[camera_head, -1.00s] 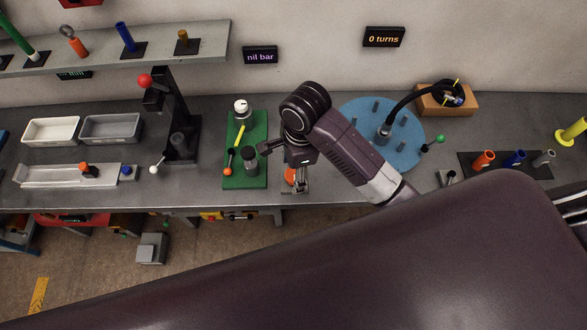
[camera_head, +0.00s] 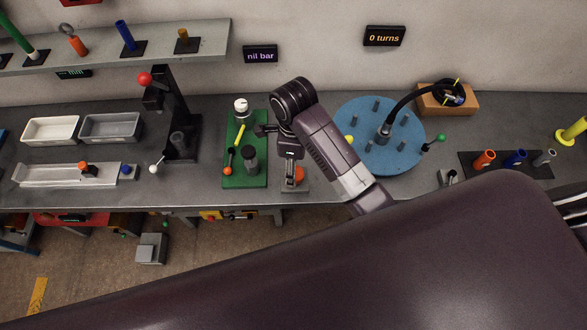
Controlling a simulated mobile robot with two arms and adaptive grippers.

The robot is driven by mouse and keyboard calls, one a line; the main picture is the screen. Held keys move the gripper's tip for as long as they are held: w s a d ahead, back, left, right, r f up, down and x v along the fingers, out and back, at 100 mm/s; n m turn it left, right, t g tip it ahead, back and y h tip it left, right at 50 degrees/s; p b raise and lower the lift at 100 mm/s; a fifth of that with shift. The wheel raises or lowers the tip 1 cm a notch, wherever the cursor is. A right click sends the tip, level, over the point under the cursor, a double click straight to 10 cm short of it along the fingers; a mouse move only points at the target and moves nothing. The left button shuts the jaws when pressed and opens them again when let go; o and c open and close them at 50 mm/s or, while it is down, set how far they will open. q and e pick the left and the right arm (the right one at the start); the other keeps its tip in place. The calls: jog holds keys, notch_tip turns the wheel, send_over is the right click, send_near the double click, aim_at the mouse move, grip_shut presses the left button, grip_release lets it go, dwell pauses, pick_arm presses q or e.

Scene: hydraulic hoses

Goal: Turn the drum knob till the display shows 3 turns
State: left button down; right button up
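The blue drum (camera_head: 402,156) lies flat on the bench with several dark pegs standing on it. A green ball knob (camera_head: 440,138) sticks out on a short stem at its right edge. A yellow ball (camera_head: 349,139) shows at its left edge, partly behind my arm. The turns display (camera_head: 384,36) on the wall reads "0 turns". My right gripper (camera_head: 292,172) points down left of the drum, near an orange part (camera_head: 299,174) on a grey plate. Its fingertips are too small and covered to read. My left gripper is not in view.
A black hose (camera_head: 408,98) arches from the drum's middle to a wooden box (camera_head: 432,106). A green board (camera_head: 233,174) with fittings lies left of my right gripper. A rack with coloured tubes (camera_head: 515,159) stands right of the drum. A second display (camera_head: 260,54) reads "nil bar".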

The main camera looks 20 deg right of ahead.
jog(key=shift+f, duration=1.5)
jog(key=shift+c, duration=0.2)
jog(key=c, duration=1.1)
